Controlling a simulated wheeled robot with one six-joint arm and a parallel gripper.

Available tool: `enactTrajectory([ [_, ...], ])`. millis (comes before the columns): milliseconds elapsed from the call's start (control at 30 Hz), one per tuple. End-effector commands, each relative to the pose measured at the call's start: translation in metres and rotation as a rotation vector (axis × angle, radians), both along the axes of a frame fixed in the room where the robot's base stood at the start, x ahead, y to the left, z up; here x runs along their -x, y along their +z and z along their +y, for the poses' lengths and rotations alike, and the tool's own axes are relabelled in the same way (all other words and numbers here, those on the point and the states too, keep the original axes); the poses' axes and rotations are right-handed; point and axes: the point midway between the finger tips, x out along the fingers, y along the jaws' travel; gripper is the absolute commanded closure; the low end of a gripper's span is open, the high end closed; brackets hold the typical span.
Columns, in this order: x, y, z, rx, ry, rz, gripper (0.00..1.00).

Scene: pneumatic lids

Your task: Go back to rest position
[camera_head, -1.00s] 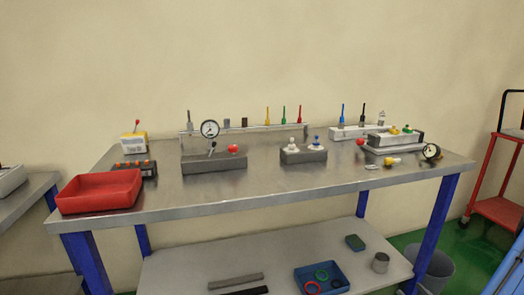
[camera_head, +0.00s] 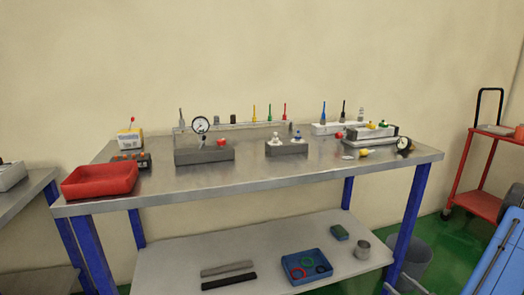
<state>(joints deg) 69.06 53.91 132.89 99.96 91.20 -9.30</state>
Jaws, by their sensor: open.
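My gripper is not in the camera_head view, so nothing of its jaws or what is near them shows. The steel workbench (camera_head: 250,177) with blue legs stands ahead of me. On it are a grey block with a pressure gauge (camera_head: 200,125) and a red knob, a smaller grey block (camera_head: 286,148) with a white and a blue-topped fitting, and a light block assembly (camera_head: 371,141) with green and yellow fittings at the right. A second gauge (camera_head: 403,143) stands beside that assembly. No object is seen held.
A red tray (camera_head: 100,181) sits at the bench's left front. A red cart (camera_head: 476,204) stands at the right, with a grey bin (camera_head: 411,262) by the bench. Green floor shows between.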

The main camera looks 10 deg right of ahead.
Motion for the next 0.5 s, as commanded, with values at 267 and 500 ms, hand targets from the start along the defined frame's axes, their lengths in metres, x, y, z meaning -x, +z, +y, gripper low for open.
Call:
enactTrajectory([
  [267,-0.021,0.039,0.038,0.068,0.148,-0.004,0.31],
  [500,-0.041,0.092,0.103,0.183,0.374,-0.008,0.31],
])
